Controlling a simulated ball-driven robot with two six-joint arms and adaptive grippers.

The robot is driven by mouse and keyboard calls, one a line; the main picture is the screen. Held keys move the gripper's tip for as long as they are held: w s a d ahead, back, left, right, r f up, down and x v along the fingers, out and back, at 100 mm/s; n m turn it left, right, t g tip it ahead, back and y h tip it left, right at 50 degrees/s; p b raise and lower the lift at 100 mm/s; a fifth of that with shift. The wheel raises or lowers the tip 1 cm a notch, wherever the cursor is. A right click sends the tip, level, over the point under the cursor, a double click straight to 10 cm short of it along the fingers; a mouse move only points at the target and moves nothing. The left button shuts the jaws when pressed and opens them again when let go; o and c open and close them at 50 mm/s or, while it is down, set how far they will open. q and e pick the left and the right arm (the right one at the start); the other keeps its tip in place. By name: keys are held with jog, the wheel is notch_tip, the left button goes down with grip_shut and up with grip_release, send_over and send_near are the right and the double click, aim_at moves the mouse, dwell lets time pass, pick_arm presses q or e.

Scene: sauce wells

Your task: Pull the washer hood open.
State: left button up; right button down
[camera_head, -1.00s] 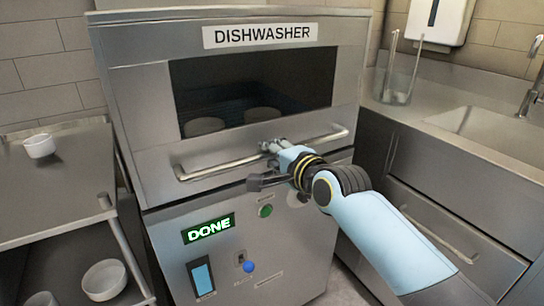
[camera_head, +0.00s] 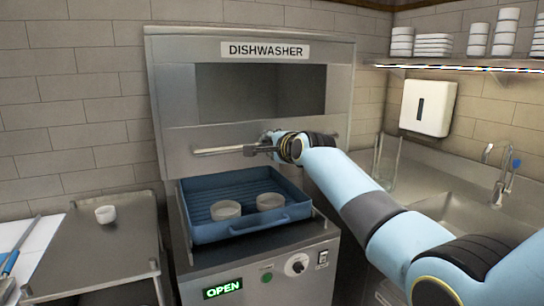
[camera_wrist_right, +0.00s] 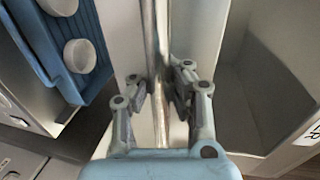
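The dishwasher hood (camera_head: 185,100) is raised, and a blue rack (camera_head: 240,232) with two white bowls stands uncovered below it. The green display (camera_head: 222,289) reads OPEN. A horizontal bar handle (camera_head: 222,150) runs along the hood's lower front. My right gripper (camera_head: 268,144) is at this handle, near its middle. In the right wrist view, the fingers of the right gripper (camera_wrist_right: 160,92) lie on both sides of the handle (camera_wrist_right: 152,30), close against it. The fingertips are partly hidden in the head view. My left gripper is not in view.
A steel side table (camera_head: 100,255) with a small white bowl (camera_head: 105,214) stands at left. At right are a sink with a tap (camera_head: 503,180), a clear container (camera_head: 386,165) and a wall dispenser (camera_head: 428,107). A shelf (camera_head: 460,66) with stacked white dishes hangs above.

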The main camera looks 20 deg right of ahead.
notch_tip(320, 180, up, 2)
jog(key=shift+r+p, duration=0.2)
jog(key=shift+p, duration=0.5)
jog(key=c, duration=1.5)
grip_release()
jog(key=shift+s+d+r, duration=0.15)
jog(key=shift+s+r, duration=0.1)
jog(key=shift+s, duration=0.15)
jog(key=shift+o, duration=1.1)
jog(key=shift+s, duration=0.1)
jog(key=shift+o, duration=0.4)
jog(key=shift+w, duration=0.3)
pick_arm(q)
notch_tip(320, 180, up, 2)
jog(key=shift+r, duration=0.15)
pick_arm(e)
jog(key=v, duration=1.2)
jog(key=shift+f, duration=0.15)
